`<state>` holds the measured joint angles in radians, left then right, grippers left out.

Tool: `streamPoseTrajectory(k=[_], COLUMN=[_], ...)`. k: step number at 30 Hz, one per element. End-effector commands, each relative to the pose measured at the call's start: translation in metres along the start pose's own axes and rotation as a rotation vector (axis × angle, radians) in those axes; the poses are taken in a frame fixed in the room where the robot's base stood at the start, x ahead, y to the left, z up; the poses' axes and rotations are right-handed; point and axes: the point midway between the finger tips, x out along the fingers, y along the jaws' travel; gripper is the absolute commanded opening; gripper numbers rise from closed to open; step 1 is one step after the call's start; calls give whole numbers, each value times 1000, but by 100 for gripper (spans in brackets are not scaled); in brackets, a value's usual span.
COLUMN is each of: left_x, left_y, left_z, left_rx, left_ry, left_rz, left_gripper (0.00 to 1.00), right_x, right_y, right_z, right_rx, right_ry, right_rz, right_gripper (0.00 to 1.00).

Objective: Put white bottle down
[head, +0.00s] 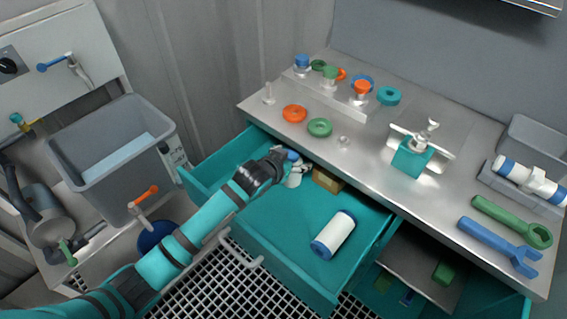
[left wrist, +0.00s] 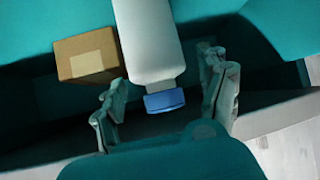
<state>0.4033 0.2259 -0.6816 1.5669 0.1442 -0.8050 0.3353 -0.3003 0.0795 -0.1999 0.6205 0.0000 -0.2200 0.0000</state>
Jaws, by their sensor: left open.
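The white bottle (left wrist: 150,42) with a blue cap shows in the left wrist view, its cap end between my left gripper's fingers (left wrist: 166,97). The fingers are spread, with a gap on each side of the cap. In the head view my left gripper (head: 297,169) is inside the open teal drawer (head: 258,210), near its back left. There the bottle is mostly hidden by the gripper; a bit of blue (head: 292,155) shows beside it. I cannot tell whether the bottle is fully resting on the drawer floor. My right gripper is not in view.
A brown box (head: 327,180) sits beside the bottle in the drawer. A white cylinder with blue ends (head: 333,234) lies farther forward there. The metal counter (head: 365,150) overhangs the drawer's back. A grey bin (head: 110,150) stands left. The drawer's middle is free.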

Motion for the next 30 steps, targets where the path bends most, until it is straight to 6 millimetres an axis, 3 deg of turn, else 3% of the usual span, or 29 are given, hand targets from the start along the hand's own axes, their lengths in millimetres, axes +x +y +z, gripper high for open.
streamPoseTrajectory(k=[15,21,30], left_x=[-99,-113,-114], left_y=[0,0,0], left_z=[1,1,1], left_rx=[-1,-2,-1], left_ry=[-2,-2,-2], left_rz=[0,-1,-1], left_gripper=[76,76,76], right_x=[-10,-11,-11], right_y=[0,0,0], right_z=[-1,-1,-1], right_rx=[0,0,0], right_ry=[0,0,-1], right_rz=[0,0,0], right_gripper=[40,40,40])
